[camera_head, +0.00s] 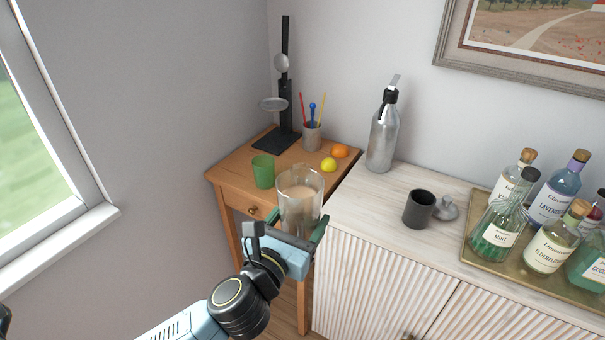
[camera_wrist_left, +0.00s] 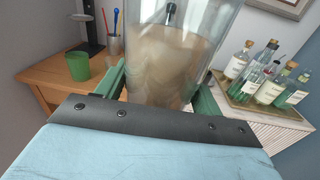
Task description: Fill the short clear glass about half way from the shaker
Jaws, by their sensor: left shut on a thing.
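My left gripper (camera_head: 297,230) is shut on a clear, see-through vessel (camera_head: 301,189) that holds a tan, cloudy liquid. The vessel is about upright, above the gap between the side table and the cabinet. It also fills the middle of the left wrist view (camera_wrist_left: 168,60), between the green fingers. I cannot tell for sure whether this vessel is the shaker or the glass. My right gripper is out of view.
The wooden side table (camera_head: 222,176) holds a green cup (camera_head: 263,171), a black stand (camera_head: 286,110), a holder with sticks (camera_head: 312,136), a lemon (camera_head: 328,164) and an orange (camera_head: 340,151). A steel siphon (camera_head: 381,143) and a bottle tray (camera_head: 473,252) stand on the cabinet (camera_head: 365,212), whose front left is clear.

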